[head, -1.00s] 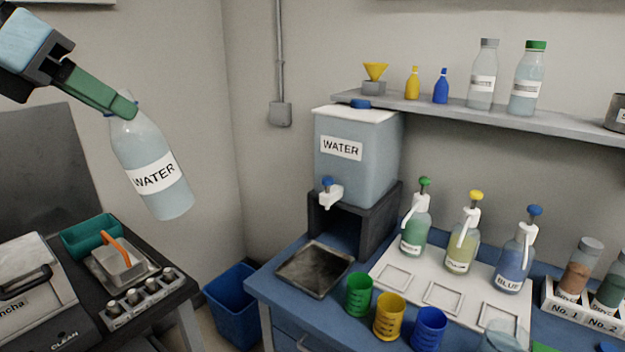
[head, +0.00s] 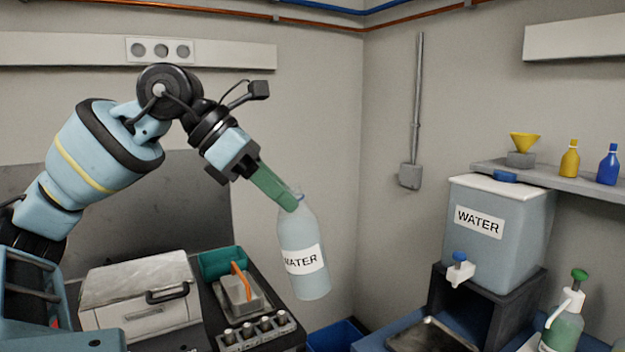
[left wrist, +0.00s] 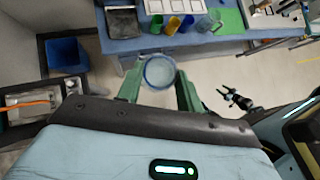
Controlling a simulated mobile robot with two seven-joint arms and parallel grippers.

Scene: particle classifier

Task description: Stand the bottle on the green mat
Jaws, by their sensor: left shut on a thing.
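The clear bottle (head: 303,262) with a white WATER label hangs in the air in the head view, tilted slightly, its base toward the lower right. My left gripper (head: 291,201) is shut on its neck, with the green fingers coming from the upper left. In the left wrist view the bottle (left wrist: 160,72) shows end-on as a round shape between the two fingers of the left gripper (left wrist: 159,88). The green mat (left wrist: 229,19) lies on the blue bench at the top of that view, apart from the bottle.
The blue bench (left wrist: 180,44) holds coloured cups and a white board. A water tank (head: 500,232) on a dark stand is right of the bottle. Below left are a dark side table with a teal tray (head: 222,262) and a grey machine (head: 138,292). A blue bin (head: 335,336) stands between.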

